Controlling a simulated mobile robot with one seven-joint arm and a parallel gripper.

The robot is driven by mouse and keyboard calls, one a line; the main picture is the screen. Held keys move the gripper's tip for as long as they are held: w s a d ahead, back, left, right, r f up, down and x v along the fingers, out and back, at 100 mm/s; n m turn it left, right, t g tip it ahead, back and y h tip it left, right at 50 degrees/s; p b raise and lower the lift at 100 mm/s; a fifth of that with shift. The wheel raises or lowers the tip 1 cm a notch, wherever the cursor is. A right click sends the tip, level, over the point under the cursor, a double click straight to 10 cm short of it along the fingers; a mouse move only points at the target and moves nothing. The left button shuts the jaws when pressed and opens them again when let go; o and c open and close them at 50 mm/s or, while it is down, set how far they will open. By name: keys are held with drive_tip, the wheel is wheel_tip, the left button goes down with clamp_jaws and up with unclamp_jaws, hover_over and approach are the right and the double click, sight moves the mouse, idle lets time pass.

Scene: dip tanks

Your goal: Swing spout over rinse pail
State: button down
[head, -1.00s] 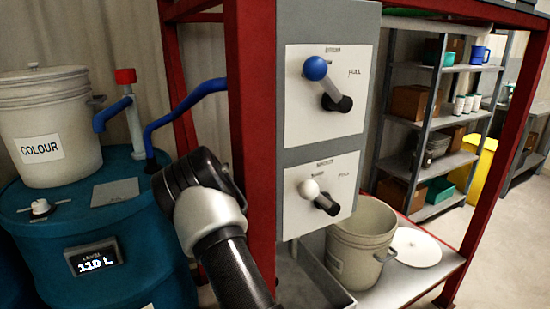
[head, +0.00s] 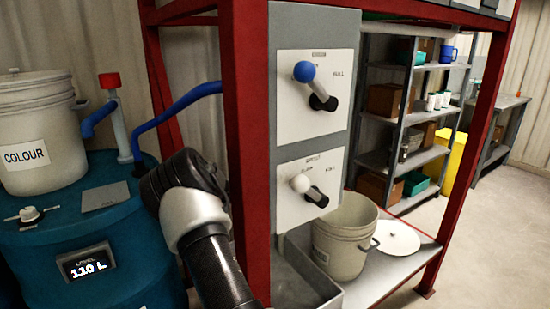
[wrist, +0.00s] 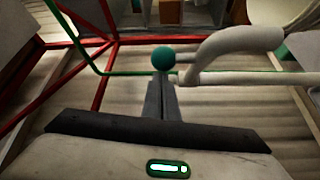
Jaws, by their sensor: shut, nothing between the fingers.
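In the wrist view my gripper (wrist: 162,97) is shut and empty. Its fingertips are just below a teal ball (wrist: 163,58) in the picture; I cannot tell whether they touch it. A pale curved pipe (wrist: 235,40), which looks like the spout, bends in from the right near the ball. In the head view a cream pail (head: 345,245) without a lid stands on the low shelf inside the red frame, with no label legible, so I cannot tell whether it is the rinse pail. My gripper is hidden there behind the red post and panel.
A grey panel (head: 355,20) carries a blue-knobbed lever (head: 310,80) and a white-knobbed lever (head: 307,188). A red post (head: 250,130) stands beside my arm. A COLOUR pail (head: 30,115) sits on a blue drum (head: 40,250). A lid (head: 398,237) lies beside the cream pail. Floor at right is clear.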

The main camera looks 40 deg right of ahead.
drive_tip(key=p+v, duration=0.1)
drive_tip(key=v, duration=1.6)
drive_tip(key=shift+a+p, duration=0.2)
drive_tip(key=shift+p, duration=0.2)
drive_tip(key=shift+s+r, duration=0.1)
